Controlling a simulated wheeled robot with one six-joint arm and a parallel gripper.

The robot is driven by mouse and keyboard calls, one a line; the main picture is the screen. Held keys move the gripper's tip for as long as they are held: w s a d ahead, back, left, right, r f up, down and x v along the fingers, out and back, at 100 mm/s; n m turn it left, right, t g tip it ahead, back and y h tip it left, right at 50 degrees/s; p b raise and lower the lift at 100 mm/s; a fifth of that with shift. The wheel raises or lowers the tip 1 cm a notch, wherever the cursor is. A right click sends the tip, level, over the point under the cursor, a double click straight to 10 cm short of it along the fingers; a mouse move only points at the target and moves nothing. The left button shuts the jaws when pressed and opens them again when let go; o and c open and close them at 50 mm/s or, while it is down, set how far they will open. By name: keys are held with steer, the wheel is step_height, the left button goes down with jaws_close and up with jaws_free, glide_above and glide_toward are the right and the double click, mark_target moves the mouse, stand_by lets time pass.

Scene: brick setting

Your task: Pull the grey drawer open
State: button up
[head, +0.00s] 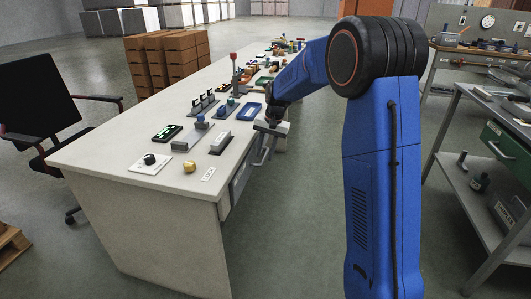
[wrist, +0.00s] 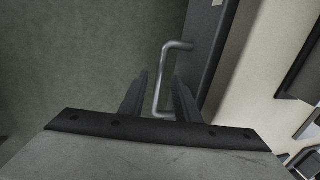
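The grey drawer (head: 240,181) is in the right side of the long pale desk, and its front looks flush with the desk. Its dark grey front (wrist: 207,45) also shows in the wrist view. A bent metal bar handle (head: 264,156) sticks out from the front. In the wrist view the handle (wrist: 163,75) runs between the two dark fingers of my gripper (wrist: 160,80). The fingers are apart, with a gap visible beside the bar. In the head view my gripper (head: 268,135) is just above the handle, and its fingertips are hard to make out.
A metal workbench with a green drawer (head: 505,139) stands at the right. An office chair (head: 45,105) is at the left. The floor beside the drawer is clear.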

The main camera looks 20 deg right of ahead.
jaws_close()
steer(key=shift+d, duration=0.1)
steer(key=s+d, duration=0.6)
steer(key=d, duration=0.4)
steer(key=s+d, duration=0.5)
steer(key=d, duration=0.5)
steer(key=s+d, duration=0.6)
steer(key=d, duration=0.4)
steer(key=shift+s+d, duration=0.3)
steer(key=shift+r, duration=0.1)
jaws_free()
